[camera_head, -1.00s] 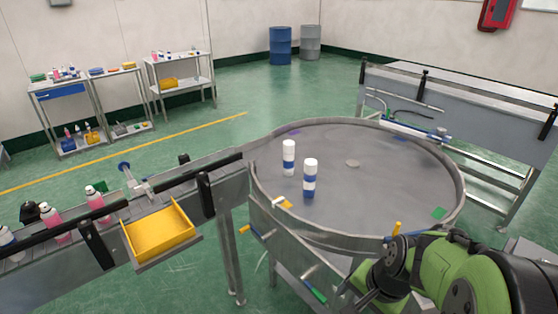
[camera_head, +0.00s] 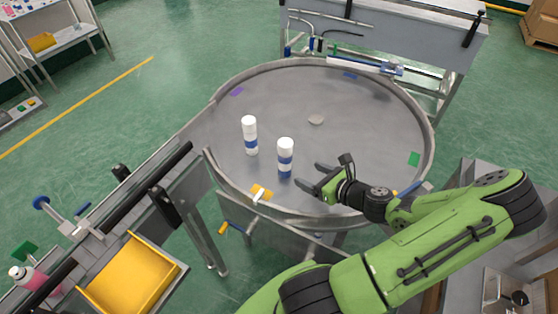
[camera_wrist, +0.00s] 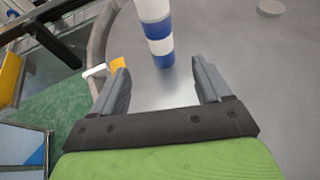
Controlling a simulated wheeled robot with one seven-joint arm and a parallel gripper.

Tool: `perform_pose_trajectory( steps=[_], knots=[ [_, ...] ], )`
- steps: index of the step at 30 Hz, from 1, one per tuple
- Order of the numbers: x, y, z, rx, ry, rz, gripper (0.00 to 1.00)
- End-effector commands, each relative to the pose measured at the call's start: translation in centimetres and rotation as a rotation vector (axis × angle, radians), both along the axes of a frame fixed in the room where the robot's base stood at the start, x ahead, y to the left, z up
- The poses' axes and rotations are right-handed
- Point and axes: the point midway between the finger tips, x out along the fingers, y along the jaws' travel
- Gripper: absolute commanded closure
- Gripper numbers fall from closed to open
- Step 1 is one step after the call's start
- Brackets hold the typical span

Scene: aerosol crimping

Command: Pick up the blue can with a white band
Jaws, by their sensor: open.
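A blue can with a white band and a white top (camera_head: 285,158) stands upright on the round steel table (camera_head: 370,120). In the wrist view the can (camera_wrist: 160,45) shows ahead of the fingertips, lined up with the gap; its top is cut off by the frame edge. My gripper (camera_head: 311,177) is open and empty, low over the table, just right of the can, fingers pointing at it. In the wrist view both fingers (camera_wrist: 158,66) are spread, with bare table between them.
A second white-topped can with blue on it (camera_head: 250,135) stands close by, left and behind. The table has a raised rim. A conveyor with a yellow tray (camera_head: 132,277) is at the lower left. The table's right side is clear.

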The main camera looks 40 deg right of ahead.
Motion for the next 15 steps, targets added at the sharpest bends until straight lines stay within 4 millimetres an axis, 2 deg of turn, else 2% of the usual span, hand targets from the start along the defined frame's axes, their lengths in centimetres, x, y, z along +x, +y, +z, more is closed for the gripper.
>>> perform_pose_trajectory(
  steps=[1,6,11,15],
  knots=[
    [1.4,0.2,-0.6,0.001,-0.004,0.008,0.23],
    [5.1,0.3,-2.2,-0.001,-0.001,0.008,0.23],
    [6.8,0.2,-3.0,-0.002,0.001,0.004,0.23],
    [8.9,0.3,-4.4,0.000,0.000,0.005,0.23]
  ],
)
